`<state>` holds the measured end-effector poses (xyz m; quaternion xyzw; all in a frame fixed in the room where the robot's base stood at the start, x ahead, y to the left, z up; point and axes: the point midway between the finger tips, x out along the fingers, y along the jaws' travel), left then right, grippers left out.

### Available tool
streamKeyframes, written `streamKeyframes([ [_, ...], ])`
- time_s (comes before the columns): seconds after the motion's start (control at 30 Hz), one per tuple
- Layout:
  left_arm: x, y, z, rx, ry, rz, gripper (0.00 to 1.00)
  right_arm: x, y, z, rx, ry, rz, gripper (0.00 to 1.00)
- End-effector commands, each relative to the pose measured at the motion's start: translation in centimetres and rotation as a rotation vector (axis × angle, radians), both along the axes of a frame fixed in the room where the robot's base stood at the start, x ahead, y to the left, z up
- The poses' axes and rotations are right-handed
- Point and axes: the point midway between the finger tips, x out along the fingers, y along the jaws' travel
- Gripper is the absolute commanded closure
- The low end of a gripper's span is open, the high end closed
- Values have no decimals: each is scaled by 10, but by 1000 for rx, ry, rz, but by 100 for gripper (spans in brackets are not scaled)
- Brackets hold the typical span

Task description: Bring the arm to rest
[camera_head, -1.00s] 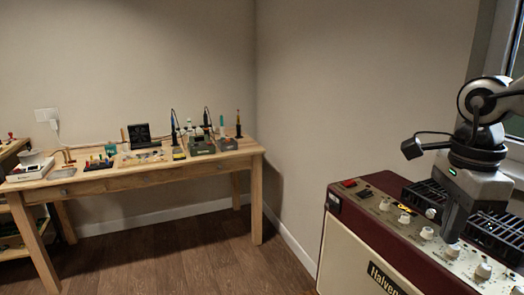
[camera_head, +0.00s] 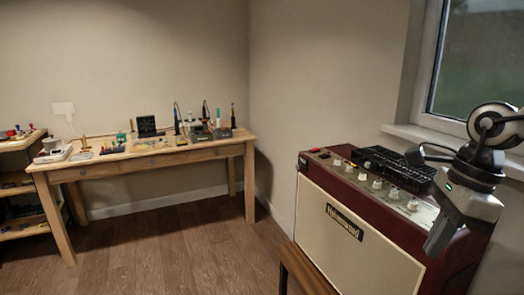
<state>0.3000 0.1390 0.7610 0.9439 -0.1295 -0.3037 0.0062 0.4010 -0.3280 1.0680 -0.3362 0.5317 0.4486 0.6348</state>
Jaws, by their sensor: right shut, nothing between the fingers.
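My right gripper (camera_head: 437,240) shows at the right of the head view, at the end of my right arm (camera_head: 490,130). It is shut and empty, pointing down in front of the right end of the amplifier's control panel. The amplifier (camera_head: 350,225) is dark red with a cream front, a name plate and a row of white knobs (camera_head: 377,184). I cannot tell whether the gripper touches the amplifier. My left gripper is out of view.
A wooden workbench (camera_head: 150,163) with soldering tools stands against the back wall. A shelf (camera_head: 18,187) is at the far left. A brown wooden edge (camera_head: 303,270) shows at the bottom, near the amplifier. The floor (camera_head: 170,245) between is clear. A window (camera_head: 470,70) is at right.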

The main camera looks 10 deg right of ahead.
Motion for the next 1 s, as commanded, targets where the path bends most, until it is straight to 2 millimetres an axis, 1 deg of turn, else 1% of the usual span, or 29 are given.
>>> streamKeyframes([
  [0.03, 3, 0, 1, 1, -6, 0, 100, -1, 2, -8, 57, 0, -38, 100],
  [0.13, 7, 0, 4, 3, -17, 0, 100, 0, 7, -22, 175, -4, -127, 100],
  [0.27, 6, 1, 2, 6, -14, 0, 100, 1, 15, -42, 354, 2, -277, 100],
  [0.37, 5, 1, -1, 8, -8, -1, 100, 3, 23, -59, 523, 17, -431, 100],
  [0.47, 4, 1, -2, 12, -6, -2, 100, 5, 30, -81, 740, 55, -650, 100],
  [0.57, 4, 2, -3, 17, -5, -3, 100, 7, 36, -107, 992, 127, -942, 100],
  [0.6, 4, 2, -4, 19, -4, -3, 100, 7, 38, -118, 1089, 166, -1067, 100],
  [0.67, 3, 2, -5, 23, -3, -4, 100, 7, 39, -136, 1225, 234, -1259, 100],
  [0.7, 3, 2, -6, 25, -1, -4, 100, 5, 40, -149, 1310, 284, -1390, 100],
  [0.77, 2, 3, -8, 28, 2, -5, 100, 1, 42, -170, 1429, 374, -1591, 100],
  [0.8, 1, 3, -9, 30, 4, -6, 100, -3, 45, -185, 1500, 440, -1726, 100],
  [0.87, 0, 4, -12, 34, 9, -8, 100, -12, 51, -208, 1593, 551, -1932, 100],
  [0.9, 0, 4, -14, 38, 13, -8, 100, -19, 57, -224, 1647, 635, -2070, 100],
  [0.97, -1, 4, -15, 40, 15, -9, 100, -31, 69, -248, 1708, 773, -2278, 100],
  [1.0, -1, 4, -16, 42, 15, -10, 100, -40, 80, -263, 1736, 872, -2412, 100],
])
